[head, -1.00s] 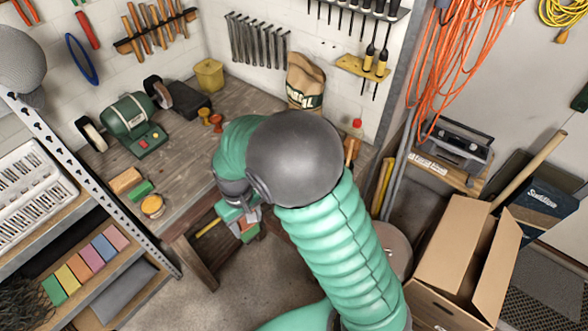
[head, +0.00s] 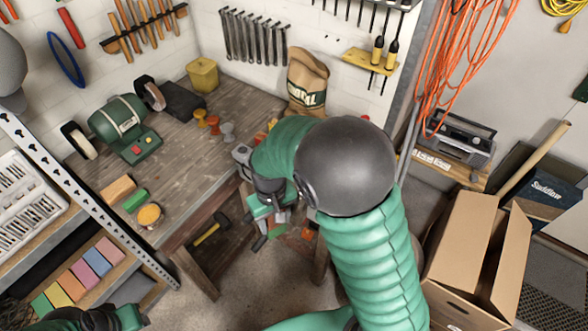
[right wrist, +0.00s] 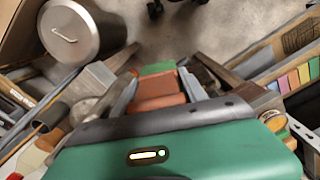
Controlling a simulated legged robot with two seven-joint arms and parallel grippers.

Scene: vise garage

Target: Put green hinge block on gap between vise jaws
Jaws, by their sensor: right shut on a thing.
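My right gripper (head: 271,228) hangs in front of the workbench edge, clear of the bench. It also shows in the right wrist view (right wrist: 160,92), where its two fingers are shut on an orange-red block with a green end, the green hinge block (right wrist: 158,69). A grey metal part at the bench edge looks like the vise (head: 242,154). My right arm covers most of it, so the jaw gap is hidden. My left gripper (head: 128,317) is at the bottom left edge; its fingers cannot be made out.
The wooden bench (head: 190,160) carries a green grinder (head: 120,125), a yellow tin (head: 202,74), a paper bag (head: 307,80) and another green block (head: 135,199). A shelf rack (head: 95,215) stands left. A cardboard box (head: 470,250) stands right.

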